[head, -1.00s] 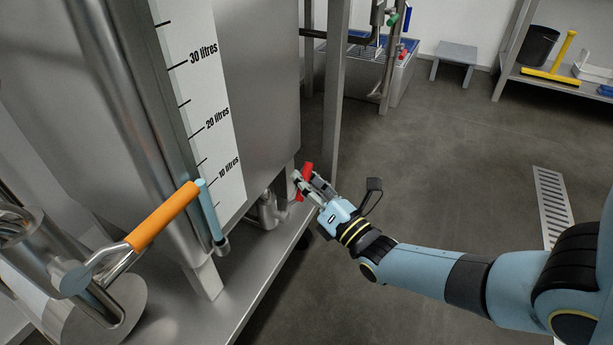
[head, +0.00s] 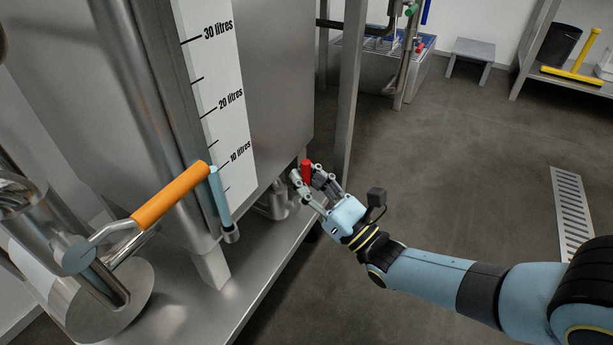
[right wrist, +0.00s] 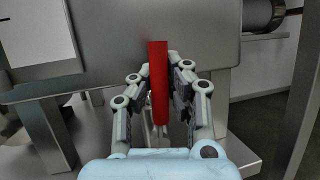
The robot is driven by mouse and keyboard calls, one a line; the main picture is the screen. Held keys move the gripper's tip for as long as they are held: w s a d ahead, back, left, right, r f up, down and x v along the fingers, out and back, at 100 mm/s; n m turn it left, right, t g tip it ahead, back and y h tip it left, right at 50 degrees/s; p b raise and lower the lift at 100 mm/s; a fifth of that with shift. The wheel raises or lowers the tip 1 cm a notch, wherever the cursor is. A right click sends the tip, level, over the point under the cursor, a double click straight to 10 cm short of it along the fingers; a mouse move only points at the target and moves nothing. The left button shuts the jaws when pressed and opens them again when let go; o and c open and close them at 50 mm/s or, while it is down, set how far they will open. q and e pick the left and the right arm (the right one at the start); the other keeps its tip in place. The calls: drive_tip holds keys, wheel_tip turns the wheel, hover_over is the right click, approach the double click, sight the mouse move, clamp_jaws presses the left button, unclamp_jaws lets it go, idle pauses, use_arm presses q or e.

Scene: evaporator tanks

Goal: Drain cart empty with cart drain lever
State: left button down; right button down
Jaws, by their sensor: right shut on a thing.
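The steel tank of the cart (head: 285,90) stands at the left in the head view, with a litre scale (head: 215,75) on its face. A light-blue column (head: 220,202) stands beside the lower scale, its top a little below the 10 litres mark. The red lever (head: 307,171) is at the tank's lower right corner. My right gripper (head: 308,178) is shut on the red lever. In the right wrist view the lever (right wrist: 158,85) stands upright between the two fingers (right wrist: 160,95). The fingers hide part of the lever and its valve. My left gripper is not in view.
An orange handle (head: 168,196) on a bent metal arm is at the left. A steel post (head: 350,95) rises behind my right gripper. A small stool (head: 472,52), a shelf with a dark bucket (head: 560,45) and a floor grate (head: 573,215) stand apart. The floor between is clear.

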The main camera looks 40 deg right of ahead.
drive_tip(key=shift+f, duration=0.1)
drive_tip(key=c, duration=1.2)
unclamp_jaws()
drive_tip(key=shift+c, duration=0.2)
drive_tip(key=shift+s, duration=0.1)
drive_tip(key=v, duration=1.2)
